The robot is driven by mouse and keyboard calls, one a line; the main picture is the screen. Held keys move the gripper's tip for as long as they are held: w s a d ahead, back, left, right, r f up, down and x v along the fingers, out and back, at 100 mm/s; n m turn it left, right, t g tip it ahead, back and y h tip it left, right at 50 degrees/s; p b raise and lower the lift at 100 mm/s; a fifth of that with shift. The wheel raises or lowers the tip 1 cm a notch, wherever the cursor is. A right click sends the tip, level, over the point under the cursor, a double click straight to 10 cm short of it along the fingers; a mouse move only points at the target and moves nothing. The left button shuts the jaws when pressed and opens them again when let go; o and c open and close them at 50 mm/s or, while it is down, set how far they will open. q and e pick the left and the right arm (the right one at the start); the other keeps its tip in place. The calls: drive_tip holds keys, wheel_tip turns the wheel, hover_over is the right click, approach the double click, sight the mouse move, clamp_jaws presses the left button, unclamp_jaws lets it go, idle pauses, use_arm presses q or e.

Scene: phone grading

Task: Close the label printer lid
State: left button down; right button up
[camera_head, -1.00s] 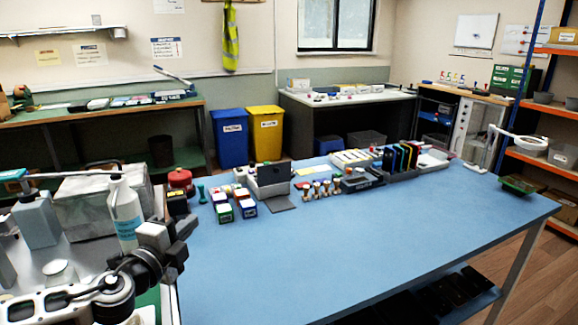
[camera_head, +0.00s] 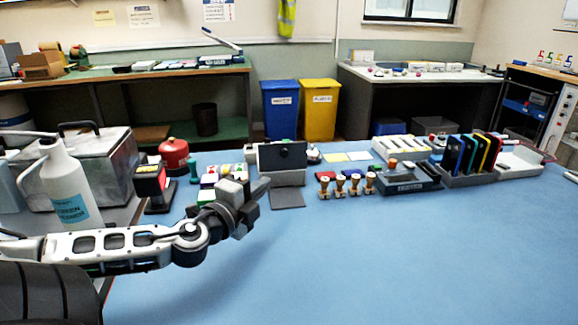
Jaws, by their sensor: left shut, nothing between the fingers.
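What looks like the label printer (camera_head: 283,156) stands at the back of the blue table, left of centre. A dark flat panel, which looks like its lid, stands upright, and a grey flap or plate lies in front. Part of a pale body shows behind the panel. My left gripper (camera_head: 261,188) is shut and empty, above the table in front and to the left of the printer. The gripper looks apart from the printer, though depth is hard to judge. My left arm hides part of the small coloured boxes. My right gripper is out of view.
Small coloured boxes (camera_head: 208,181) lie left of the printer, and wooden-handled stamps (camera_head: 340,185) stand to its right. The front and right of the blue table (camera_head: 400,260) are clear.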

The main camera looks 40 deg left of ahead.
use_arm(q)
drive_tip(key=b, duration=0.4)
approach(284, 159)
drive_tip(key=w+d+r, duration=0.1)
drive_tip(key=w+r, duration=0.2)
drive_tip(key=w, duration=0.2)
drive_tip(key=shift+d, duration=0.3)
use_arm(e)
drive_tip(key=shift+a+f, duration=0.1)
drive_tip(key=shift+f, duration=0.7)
